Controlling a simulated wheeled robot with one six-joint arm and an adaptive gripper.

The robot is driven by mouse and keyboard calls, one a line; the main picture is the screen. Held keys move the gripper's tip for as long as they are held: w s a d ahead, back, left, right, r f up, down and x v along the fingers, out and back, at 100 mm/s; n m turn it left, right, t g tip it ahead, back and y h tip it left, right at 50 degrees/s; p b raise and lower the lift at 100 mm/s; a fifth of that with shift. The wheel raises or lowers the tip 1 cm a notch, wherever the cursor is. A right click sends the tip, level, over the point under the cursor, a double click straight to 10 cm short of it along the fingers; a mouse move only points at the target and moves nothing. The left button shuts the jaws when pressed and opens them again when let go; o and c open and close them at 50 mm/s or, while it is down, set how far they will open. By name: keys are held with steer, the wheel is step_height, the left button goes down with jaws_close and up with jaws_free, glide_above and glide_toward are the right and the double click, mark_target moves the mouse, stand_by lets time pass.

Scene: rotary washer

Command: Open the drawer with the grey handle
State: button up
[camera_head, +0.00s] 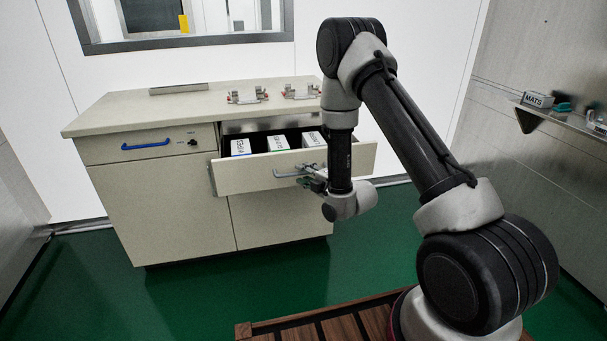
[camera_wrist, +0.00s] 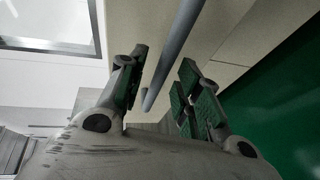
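The drawer with the grey handle (camera_head: 245,178) is at the right of the cream cabinet. It stands pulled out, with several white labelled boxes (camera_head: 278,143) inside. The grey handle (camera_head: 284,174) is on its front and also shows as a grey bar in the wrist view (camera_wrist: 178,45). My gripper (camera_head: 313,180) is at the right part of this handle, partly hidden by my arm. In the wrist view its fingers (camera_wrist: 162,92) are spread apart, with the bar between them and visible gaps beside it. It looks open around the handle, not clamped.
A closed drawer with a blue handle (camera_head: 146,144) is at the left of the cabinet. The counter (camera_head: 190,96) carries red-and-silver fittings (camera_head: 247,95). A wall shelf (camera_head: 560,118) with a MATS box is at the right. Green floor (camera_head: 210,285) is clear before the cabinet.

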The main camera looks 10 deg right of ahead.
steer(key=v, duration=0.6)
steer(key=s+d+f+m+g+h, duration=0.3)
steer(key=s+f+m+g, duration=0.35)
steer(key=f, duration=0.65)
steer(key=s+d+r+m+g+h, duration=0.2)
steer(key=s+d+m+g, duration=0.15)
steer(key=s, duration=0.25)
steer(key=s+d+r+m, duration=0.2)
steer(key=s+r+m, duration=0.2)
steer(key=r, duration=0.9)
steer(key=s+d+r+m, duration=0.1)
steer(key=s+r+m, duration=0.2)
steer(key=s+r, duration=0.7)
steer(key=s+d+r+m+h, duration=0.1)
steer(key=s+r+m, duration=0.3)
steer(key=r, duration=1.1)
steer(key=s+d, duration=0.1)
steer(key=s, duration=0.2)
steer(key=shift+s+d+r+m, duration=0.3)
steer(key=shift+s+d+r, duration=0.05)
steer(key=shift+s+r, duration=0.05)
